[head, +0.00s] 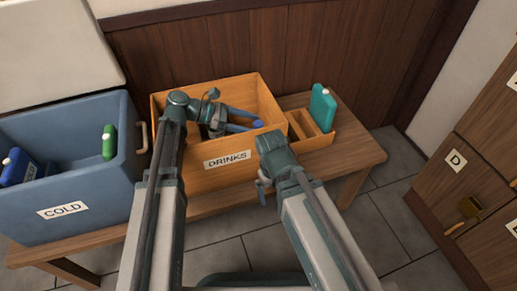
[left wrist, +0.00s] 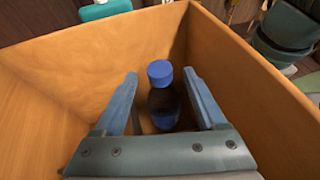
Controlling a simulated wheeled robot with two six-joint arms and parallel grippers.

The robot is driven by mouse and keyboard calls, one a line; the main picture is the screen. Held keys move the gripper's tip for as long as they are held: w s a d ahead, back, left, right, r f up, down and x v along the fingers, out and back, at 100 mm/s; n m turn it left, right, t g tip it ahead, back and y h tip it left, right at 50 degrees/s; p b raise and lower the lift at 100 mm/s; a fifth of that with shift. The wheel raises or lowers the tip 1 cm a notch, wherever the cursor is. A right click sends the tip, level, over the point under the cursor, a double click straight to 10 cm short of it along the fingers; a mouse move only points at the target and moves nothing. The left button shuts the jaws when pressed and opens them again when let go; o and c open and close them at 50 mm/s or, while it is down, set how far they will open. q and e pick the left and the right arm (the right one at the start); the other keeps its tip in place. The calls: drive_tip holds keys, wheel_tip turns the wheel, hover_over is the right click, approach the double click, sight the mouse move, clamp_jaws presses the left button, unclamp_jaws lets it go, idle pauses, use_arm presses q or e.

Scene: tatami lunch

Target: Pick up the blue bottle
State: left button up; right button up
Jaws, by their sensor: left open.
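A bottle with a blue cap (left wrist: 160,72) and a dark body stands inside the orange DRINKS box (head: 178,158), near a corner.
A blue COLD cooler (head: 97,210) at left holds a blue bottle (head: 19,166) and a green bottle (head: 109,142). A teal carton (head: 322,108) stands by a small divided wooden tray (head: 322,139) right of the box. The wooden table's (head: 362,151) right end is clear. Cabinets (head: 480,165) stand at right.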

use_arm(q)
drive_tip(key=shift+d, duration=0.1)
clamp_jaws()
idle(1.3)
